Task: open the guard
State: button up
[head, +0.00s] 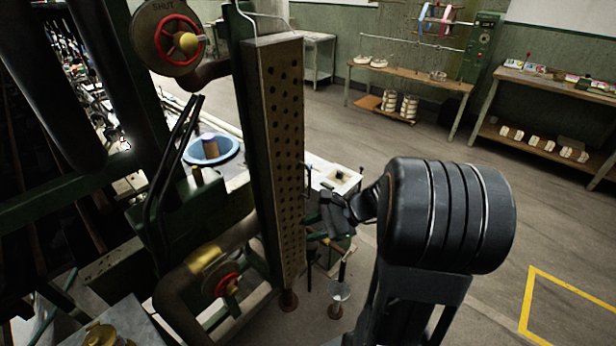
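The guard (264,150) is a tall, narrow perforated metal panel in a frame, standing upright left of centre in the head view.
A red handwheel (175,41) with a plate reading SHUT is upper left; another red handwheel (229,285) is low on a pipe. A blue basin (210,150) is behind the guard. A wooden bench (412,80) stands at the back. Floor at right is clear.

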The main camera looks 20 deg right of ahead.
jog(key=w+d+m+t+p, duration=0.1)
jog(key=w+d+m+t, duration=0.4)
jog(key=d+m+t, duration=0.75)
jog(key=n+g+p, duration=0.1)
jog(key=g+p, duration=0.1)
jog(key=p, duration=0.1)
send_over(310, 196)
jog(key=shift+w+r, duration=0.3)
jog(key=shift+r, duration=0.1)
jog(key=shift+c, duration=0.3)
grip_shut()
